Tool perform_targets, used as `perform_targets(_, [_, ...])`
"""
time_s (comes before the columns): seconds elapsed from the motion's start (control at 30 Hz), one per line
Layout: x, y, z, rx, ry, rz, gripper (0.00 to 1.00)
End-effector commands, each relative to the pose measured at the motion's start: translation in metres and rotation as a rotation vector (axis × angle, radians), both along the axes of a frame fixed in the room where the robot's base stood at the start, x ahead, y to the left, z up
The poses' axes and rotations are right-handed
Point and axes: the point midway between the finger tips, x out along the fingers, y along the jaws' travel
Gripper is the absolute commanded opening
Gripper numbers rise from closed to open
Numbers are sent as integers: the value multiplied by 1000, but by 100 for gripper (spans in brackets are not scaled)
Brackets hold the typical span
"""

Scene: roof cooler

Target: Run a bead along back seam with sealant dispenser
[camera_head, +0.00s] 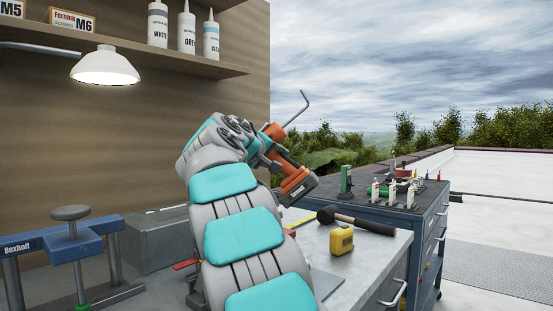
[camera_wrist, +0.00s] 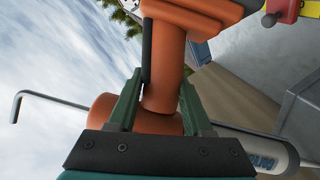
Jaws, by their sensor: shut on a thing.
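My gripper (camera_head: 262,155) is raised over the bench and shut on the orange sealant dispenser (camera_head: 298,187). In the wrist view, the green fingers of my gripper (camera_wrist: 160,88) close around the orange handle of the dispenser (camera_wrist: 165,62). A bent metal rod (camera_wrist: 60,99) sticks out to the left, and a pale cartridge with blue lettering (camera_wrist: 265,153) lies to the right, partly hidden. In the head view the rod (camera_head: 297,109) points up to the right. The nozzle tip is not visible. I cannot make out the back seam in either view.
A black mallet (camera_head: 355,221) and yellow tape measure (camera_head: 341,240) lie right. A tool cart (camera_head: 425,215) stands beyond. A lamp (camera_head: 105,65) hangs beneath a shelf (camera_head: 130,50) of cartridges.

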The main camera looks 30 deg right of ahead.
Motion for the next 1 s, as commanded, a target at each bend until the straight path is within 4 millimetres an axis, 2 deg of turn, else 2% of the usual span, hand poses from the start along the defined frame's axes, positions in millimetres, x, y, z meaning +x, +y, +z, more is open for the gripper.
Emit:
perform_targets(0.43, [2,-8,4,-4,-4,0,0])
perform_targets(1.0, [3,-8,3,-4,-4,1,0])
